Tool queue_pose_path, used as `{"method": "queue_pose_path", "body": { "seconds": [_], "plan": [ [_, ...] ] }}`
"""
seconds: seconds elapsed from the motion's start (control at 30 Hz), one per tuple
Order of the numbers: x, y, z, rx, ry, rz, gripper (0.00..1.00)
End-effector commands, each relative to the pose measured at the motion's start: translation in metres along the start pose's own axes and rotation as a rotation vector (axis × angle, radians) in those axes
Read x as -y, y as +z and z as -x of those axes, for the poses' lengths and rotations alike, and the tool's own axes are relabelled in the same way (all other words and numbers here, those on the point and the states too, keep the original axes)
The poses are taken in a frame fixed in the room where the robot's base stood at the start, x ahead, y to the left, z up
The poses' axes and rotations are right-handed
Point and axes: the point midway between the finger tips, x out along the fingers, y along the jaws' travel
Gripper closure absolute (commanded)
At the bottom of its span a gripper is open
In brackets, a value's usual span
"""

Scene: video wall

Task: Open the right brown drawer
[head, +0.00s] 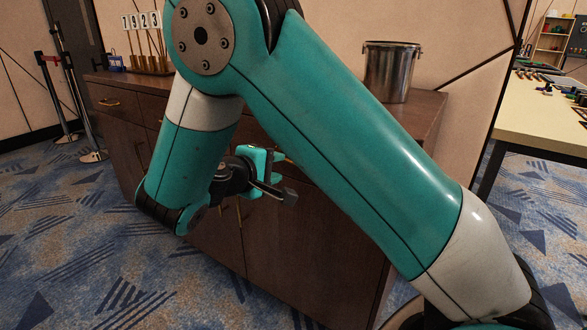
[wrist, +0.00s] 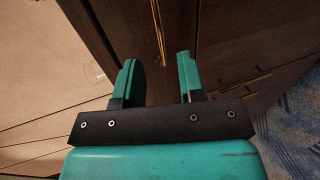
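The brown wooden cabinet (head: 310,240) stands in front of me. My own arm hides most of its right upper front in the head view, including most of the right drawer. A gold bar handle (wrist: 157,30), apparently the right drawer's, shows in the wrist view. My gripper (head: 275,178) is beside the cabinet's upper front. In the wrist view my gripper (wrist: 157,62) is open, with its two teal fingers apart. The handle's near end lies between the fingertips in the picture; I cannot tell whether they touch it. The drawer looks shut.
A left drawer with a gold handle (head: 108,101) is shut. Door handles (wrist: 245,82) show lower on the front. A metal bucket (head: 391,70) and a number stand (head: 146,45) are on the cabinet top. A table (head: 540,125) stands at right. Patterned carpet (head: 80,220) is open in front.

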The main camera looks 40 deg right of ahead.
Motion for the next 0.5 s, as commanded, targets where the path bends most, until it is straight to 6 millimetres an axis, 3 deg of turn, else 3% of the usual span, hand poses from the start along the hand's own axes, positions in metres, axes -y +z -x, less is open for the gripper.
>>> {"method": "queue_pose_path", "body": {
  "seconds": [0.03,0.2,0.5],
  "plan": [
    [0.002,0.001,-0.014,0.006,0.0,-0.002,0.64],
    [0.002,0.001,-0.049,0.005,0.0,-0.001,0.64],
    [0.001,0.0,-0.08,0.001,0.0,0.0,0.64]
  ]
}}
